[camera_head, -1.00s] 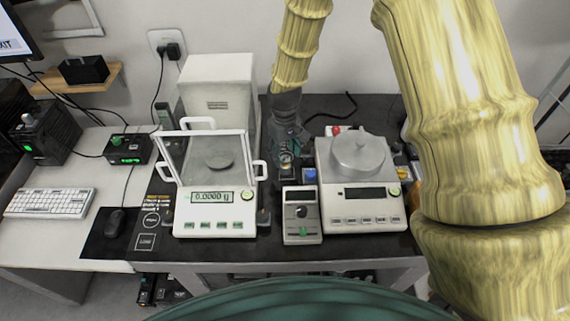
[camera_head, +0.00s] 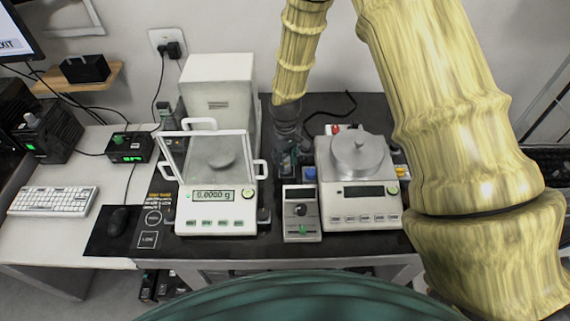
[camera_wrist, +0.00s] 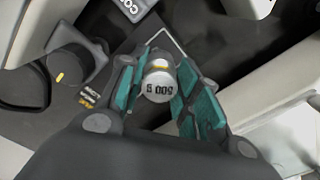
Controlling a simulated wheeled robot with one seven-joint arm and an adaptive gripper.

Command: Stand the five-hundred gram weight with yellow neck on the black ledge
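In the wrist view the five-hundred gram weight (camera_wrist: 158,87) is a silver cylinder marked 500 g, with a yellow band at its neck. It sits between the teal pads of my gripper (camera_wrist: 166,68), which appear to press on both its sides. In the head view my gripper (camera_head: 287,125) is a dark shape behind the two balances. The weight cannot be made out there. I cannot tell for sure which dark surface is the black ledge.
A glass-fronted balance (camera_head: 215,222) stands left and a round-pan balance (camera_head: 362,212) right, with a small grey device (camera_head: 301,222) between them. The black mat's front left (camera_head: 180,245) has bare room.

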